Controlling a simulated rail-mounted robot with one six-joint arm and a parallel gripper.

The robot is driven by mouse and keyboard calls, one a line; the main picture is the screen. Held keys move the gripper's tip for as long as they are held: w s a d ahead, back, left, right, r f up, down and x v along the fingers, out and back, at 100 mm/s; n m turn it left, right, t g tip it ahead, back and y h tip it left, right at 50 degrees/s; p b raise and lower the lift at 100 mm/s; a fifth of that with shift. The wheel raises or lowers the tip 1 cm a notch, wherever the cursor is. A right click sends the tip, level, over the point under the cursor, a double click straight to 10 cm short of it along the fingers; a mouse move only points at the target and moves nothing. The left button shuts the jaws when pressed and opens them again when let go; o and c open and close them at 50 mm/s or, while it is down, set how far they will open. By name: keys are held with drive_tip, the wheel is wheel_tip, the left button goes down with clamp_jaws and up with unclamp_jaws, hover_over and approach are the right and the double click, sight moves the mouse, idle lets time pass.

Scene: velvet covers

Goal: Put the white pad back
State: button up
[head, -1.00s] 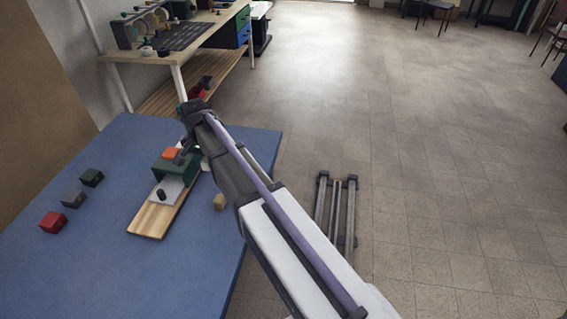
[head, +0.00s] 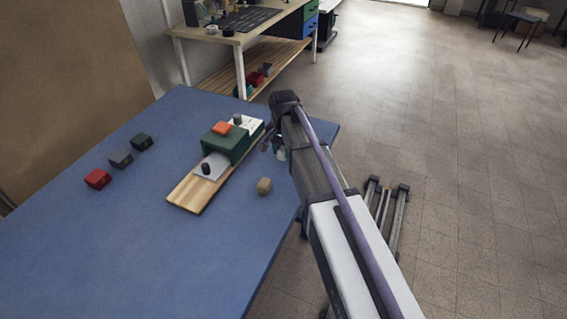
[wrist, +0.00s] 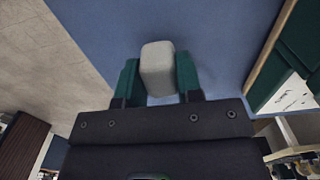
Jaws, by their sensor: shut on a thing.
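My gripper (wrist: 158,80) has green fingers and is shut on the white pad (wrist: 157,65), a small off-white block with rounded edges, in the wrist view. In the head view, a small pale patch beside my gripper (head: 276,146), partly hidden by my arm, looks like the pad. The gripper is just right of a wooden board (head: 188,192), apart from it. On the board sits a green block (head: 228,144) with an orange piece (head: 221,128) on top. A grey plate with a dark knob (head: 206,169) lies at its near end, and a white plate (head: 249,124) at its far end.
A tan block (head: 263,186) lies on the blue table (head: 130,240) right of the board. Red (head: 97,179), grey (head: 121,160) and dark green (head: 142,142) blocks stand at left. The near table area is clear. A workbench (head: 228,38) stands behind.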

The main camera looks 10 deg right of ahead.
sight(283, 157)
wheel_tip(283, 157, down, 4)
drive_tip(key=shift+r+b, duration=0.25)
drive_tip(key=shift+b, duration=0.9)
drive_tip(key=shift+r+p, duration=0.3)
drive_tip(key=shift+f+b, duration=0.3)
drive_tip(key=o, duration=0.8)
drive_tip(key=shift+r, duration=0.15)
drive_tip(key=shift+o, duration=0.2)
wheel_tip(283, 157, up, 13)
drive_tip(key=p, duration=1.3)
drive_tip(key=shift+f, duration=0.2)
drive_tip(key=shift+s+f, duration=0.1)
drive_tip(key=shift+s, duration=0.15)
drive_tip(key=s+n, duration=0.7)
drive_tip(key=s, duration=1.3)
drive_tip(key=shift+s+r+n, duration=0.3)
drive_tip(key=shift+s+r, duration=0.05)
drive_tip(key=shift+s, duration=0.05)
